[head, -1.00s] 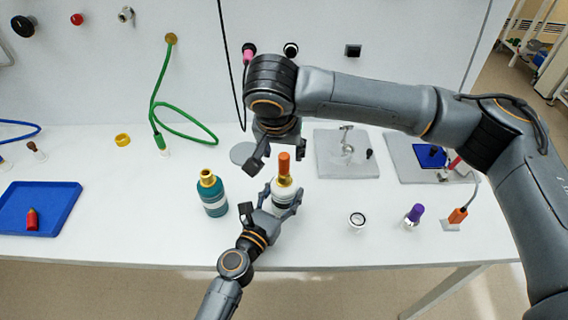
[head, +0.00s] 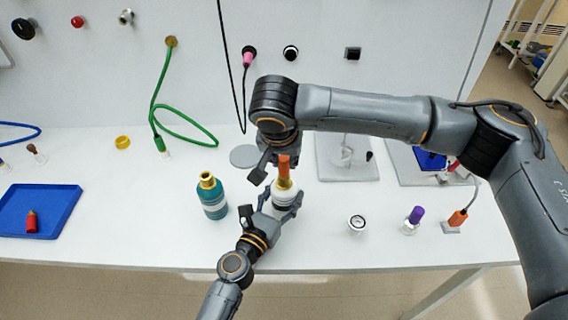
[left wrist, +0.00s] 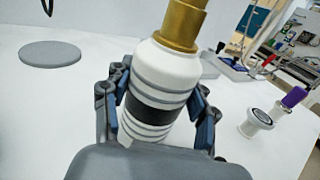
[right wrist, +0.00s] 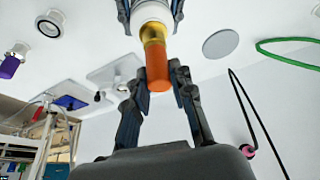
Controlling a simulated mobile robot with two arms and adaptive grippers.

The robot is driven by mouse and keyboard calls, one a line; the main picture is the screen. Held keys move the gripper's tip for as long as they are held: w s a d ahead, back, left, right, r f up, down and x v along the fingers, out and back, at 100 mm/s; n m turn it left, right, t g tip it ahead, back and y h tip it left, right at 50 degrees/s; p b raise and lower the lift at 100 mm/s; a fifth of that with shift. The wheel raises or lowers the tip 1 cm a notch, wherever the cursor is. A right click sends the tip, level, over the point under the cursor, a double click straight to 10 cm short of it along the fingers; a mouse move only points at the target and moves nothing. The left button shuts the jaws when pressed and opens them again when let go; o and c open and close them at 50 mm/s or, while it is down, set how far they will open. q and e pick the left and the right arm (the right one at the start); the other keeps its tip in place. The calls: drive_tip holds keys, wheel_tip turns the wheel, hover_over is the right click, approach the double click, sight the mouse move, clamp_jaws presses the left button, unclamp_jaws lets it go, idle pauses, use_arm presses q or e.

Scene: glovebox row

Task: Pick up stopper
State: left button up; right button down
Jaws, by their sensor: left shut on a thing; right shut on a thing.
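The orange stopper (head: 284,164) sits upright in the gold neck of a white bottle (head: 283,197) with grey and black bands. My left gripper (head: 281,208) is shut around the bottle's body; the left wrist view shows its fingers on both sides of the bottle (left wrist: 165,80). My right gripper (head: 278,167) comes from above and is shut on the stopper. In the right wrist view its fingers flank the stopper (right wrist: 157,70), which is still in the gold neck. The stopper is out of frame in the left wrist view.
A teal bottle with a gold neck (head: 213,197) stands close left of my left gripper. A grey disc (head: 244,156) lies behind. A small white jar (head: 356,223), a purple-topped vial (head: 412,219) and an orange-topped item (head: 457,218) stand to the right. A blue tray (head: 60,205) lies far left.

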sight(284, 157)
wheel_tip(284, 157, up, 17)
idle(0.9)
use_arm(q)
drive_tip(key=o, duration=1.4)
